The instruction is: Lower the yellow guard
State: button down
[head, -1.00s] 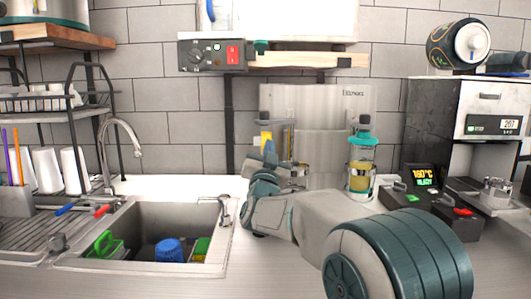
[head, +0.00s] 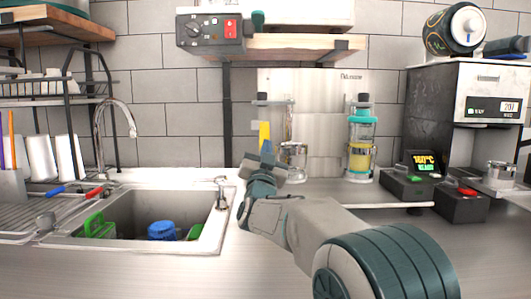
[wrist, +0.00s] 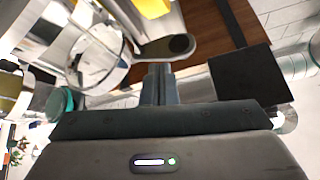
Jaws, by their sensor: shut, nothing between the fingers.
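The yellow guard (head: 264,134) shows as a narrow, upright yellow piece on the left clear-and-steel unit against the back wall. Its lower end is partly hidden behind my gripper. In the wrist view, a yellow part (wrist: 152,7) shows at the top edge, beyond my fingers. My gripper (head: 266,150) is in front of and just below the yellow piece in the head view. In the wrist view, my gripper (wrist: 158,70) has its fingers together with nothing between them. I cannot tell whether they touch the guard.
A second unit with a teal collar and yellow contents (head: 360,150) stands to the right. A temperature display (head: 426,162) and dark control boxes are further right. The sink (head: 140,222) is at left. A wooden shelf (head: 300,42) hangs above.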

jog(key=shift+w+f+b, duration=0.15)
jog(key=shift+f+b, duration=0.35)
jog(key=shift+f, duration=0.1)
jog(key=shift+w+f+b, duration=0.15)
jog(key=shift+f+b, duration=0.35)
jog(key=shift+f, duration=0.05)
